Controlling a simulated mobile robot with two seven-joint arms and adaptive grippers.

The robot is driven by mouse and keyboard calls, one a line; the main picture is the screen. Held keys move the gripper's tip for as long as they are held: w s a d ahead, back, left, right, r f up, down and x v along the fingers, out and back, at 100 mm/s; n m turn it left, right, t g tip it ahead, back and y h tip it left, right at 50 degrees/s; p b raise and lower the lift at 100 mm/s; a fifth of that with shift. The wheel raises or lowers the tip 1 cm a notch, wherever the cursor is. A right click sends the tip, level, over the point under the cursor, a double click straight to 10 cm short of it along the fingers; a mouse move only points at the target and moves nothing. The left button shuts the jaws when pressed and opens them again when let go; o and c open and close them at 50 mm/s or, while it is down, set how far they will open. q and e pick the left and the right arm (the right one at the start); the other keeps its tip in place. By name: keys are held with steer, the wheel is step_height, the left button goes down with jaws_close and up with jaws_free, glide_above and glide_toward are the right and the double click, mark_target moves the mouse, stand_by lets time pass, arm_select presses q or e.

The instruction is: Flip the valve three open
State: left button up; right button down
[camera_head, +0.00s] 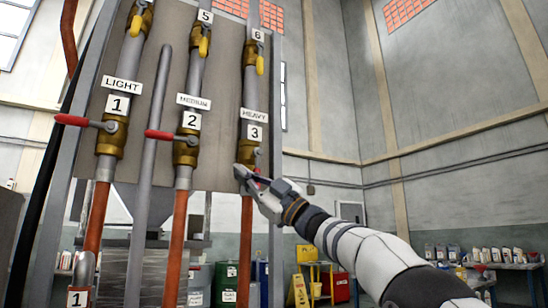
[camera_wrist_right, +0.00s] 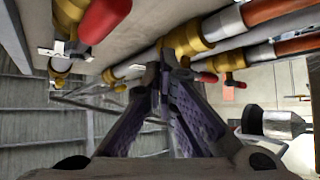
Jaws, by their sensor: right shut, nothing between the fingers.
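Valve three is a brass valve (camera_head: 249,153) on the right-hand pipe, below the "HEAVY" label and the number 3 plate (camera_head: 255,133). My right gripper (camera_head: 240,171) is at its lower front, shut and empty, and covers much of its handle; a little red shows beside the fingers. I cannot tell whether the fingers touch the handle. In the right wrist view the closed fingertips (camera_wrist_right: 160,72) are close to a brass fitting (camera_wrist_right: 187,38). A large red handle (camera_wrist_right: 103,18) shows at the upper left there. My left gripper is not in view.
Valves one (camera_head: 111,136) and two (camera_head: 186,150) stand to the left, with red handles pointing left. Yellow-handled valves (camera_head: 255,57) sit higher on the pipes. Drums and a yellow cart (camera_head: 316,281) stand behind. The space right of the panel is open.

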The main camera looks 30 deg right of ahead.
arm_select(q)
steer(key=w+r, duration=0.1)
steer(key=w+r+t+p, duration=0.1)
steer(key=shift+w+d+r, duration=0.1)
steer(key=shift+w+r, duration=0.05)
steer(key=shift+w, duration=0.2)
arm_select(e)
steer(key=s+d, duration=0.6)
steer(key=d, duration=0.2)
steer(key=shift+r, duration=0.2)
steer(key=shift+s, duration=0.15)
